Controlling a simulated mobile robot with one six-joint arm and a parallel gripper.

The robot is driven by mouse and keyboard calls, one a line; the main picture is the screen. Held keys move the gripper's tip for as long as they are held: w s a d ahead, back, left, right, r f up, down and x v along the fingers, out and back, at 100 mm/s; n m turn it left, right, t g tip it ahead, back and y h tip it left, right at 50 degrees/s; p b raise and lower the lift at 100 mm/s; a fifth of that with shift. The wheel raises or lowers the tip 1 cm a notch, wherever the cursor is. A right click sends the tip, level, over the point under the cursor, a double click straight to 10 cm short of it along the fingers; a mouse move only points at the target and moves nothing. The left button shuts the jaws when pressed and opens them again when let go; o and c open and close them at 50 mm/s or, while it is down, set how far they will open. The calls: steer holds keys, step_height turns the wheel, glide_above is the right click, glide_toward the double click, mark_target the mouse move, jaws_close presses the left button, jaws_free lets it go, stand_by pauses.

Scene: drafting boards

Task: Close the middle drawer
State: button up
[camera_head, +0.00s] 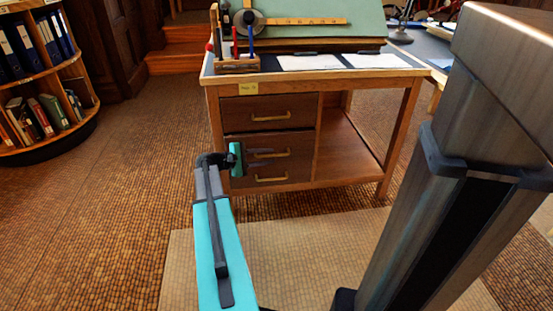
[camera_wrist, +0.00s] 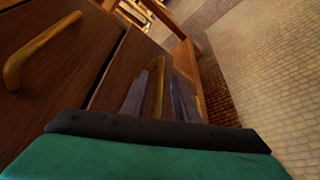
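The wooden desk has a stack of three dark drawers on its left side. The middle drawer (camera_head: 296,143) has a brass handle (camera_head: 271,153); how far its front stands out is hard to tell. The top drawer (camera_head: 240,113) is above it and the bottom drawer (camera_head: 298,171) below. My gripper (camera_head: 268,157), with a teal palm, is at the left part of the middle drawer's front. In the wrist view its two grey fingers (camera_wrist: 160,98) are apart, with a brass handle (camera_wrist: 158,85) between them. Contact with the handle cannot be told.
The desk (camera_head: 330,187) has an open bay right of the drawers. Its top carries a drafting board (camera_head: 325,35), a pen holder (camera_head: 238,64) and papers (camera_head: 310,62). A round bookcase (camera_head: 45,110) stands at left. The floor before the desk is clear.

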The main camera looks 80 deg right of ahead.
mark_target(272, 155)
steer(key=shift+b+x, duration=0.7)
steer(key=shift+x, duration=1.6)
jaws_close()
